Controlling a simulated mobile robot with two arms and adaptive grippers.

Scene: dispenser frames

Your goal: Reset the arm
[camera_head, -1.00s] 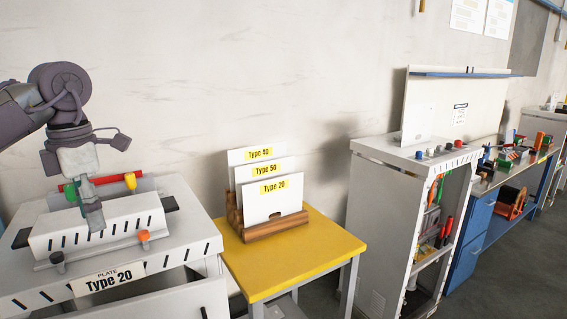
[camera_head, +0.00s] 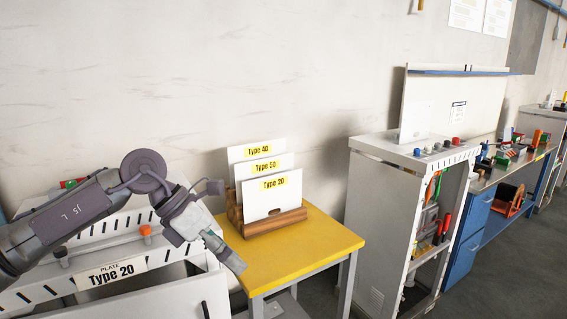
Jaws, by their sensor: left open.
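My left gripper (camera_head: 236,265) points down and to the right, in front of the left edge of the yellow table (camera_head: 307,247). Nothing shows between its fingers, which look small here. My right gripper is not in view.
A wooden holder (camera_head: 275,222) on the yellow table bears white plates (camera_head: 272,197) labelled Type 40, 50 and 20. A grey cabinet (camera_head: 385,220) with tools stands to the right, then a blue workbench (camera_head: 470,243). The table's front right is clear.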

